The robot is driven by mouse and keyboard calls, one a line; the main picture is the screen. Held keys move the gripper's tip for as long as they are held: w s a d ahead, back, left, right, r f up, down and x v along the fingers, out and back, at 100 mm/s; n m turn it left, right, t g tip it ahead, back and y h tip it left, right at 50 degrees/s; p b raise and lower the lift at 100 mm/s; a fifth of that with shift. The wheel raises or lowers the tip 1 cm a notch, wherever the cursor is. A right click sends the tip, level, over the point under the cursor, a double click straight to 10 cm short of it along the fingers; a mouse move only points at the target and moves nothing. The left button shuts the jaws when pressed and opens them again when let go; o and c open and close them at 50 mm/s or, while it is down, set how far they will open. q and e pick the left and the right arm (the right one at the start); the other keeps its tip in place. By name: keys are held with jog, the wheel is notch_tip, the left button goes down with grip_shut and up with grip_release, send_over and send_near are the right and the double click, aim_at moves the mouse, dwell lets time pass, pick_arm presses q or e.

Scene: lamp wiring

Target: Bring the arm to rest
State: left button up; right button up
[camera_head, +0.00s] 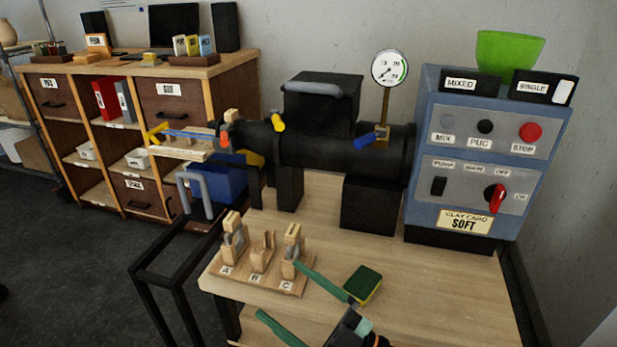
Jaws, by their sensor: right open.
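My right gripper (279,288) reaches in from the bottom edge over the wooden table (440,295). Its two green fingers are spread wide, with nothing between them. The upper fingertip shows close to the wooden piece in the slot marked C (291,243); I cannot tell whether they touch. My left gripper is not in view.
A wooden rack (258,278) marked A, B, C stands at the table's front left. A green-and-yellow sponge (363,284) lies beside the right gripper. The black machine barrel (340,147) and blue control box (480,150) stand behind. Bare tabletop lies at right.

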jog(key=d+f+m+t+h, duration=0.5)
jog(key=d+f+m+h, duration=0.7)
jog(key=f+m+h, duration=0.15)
jog(key=s+d+f+m+g+h, duration=0.1)
jog(key=s+d+f+g, duration=0.1)
jog(key=s+f+g, duration=0.35)
jog(key=s+d+f+m+g+h, duration=0.2)
jog(key=s+d+f, duration=0.1)
jog(key=s+f, duration=0.5)
pick_arm(q)
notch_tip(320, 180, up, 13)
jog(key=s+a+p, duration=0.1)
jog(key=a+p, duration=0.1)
jog(key=p, duration=1.5)
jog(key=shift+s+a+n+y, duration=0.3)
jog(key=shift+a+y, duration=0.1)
pick_arm(e)
notch_tip(320, 180, up, 13)
jog(key=d, duration=0.2)
jog(key=shift+w+d, duration=0.15)
jog(key=shift+w, duration=0.15)
jog(key=shift+f+t, duration=0.1)
jog(key=shift+t, duration=0.15)
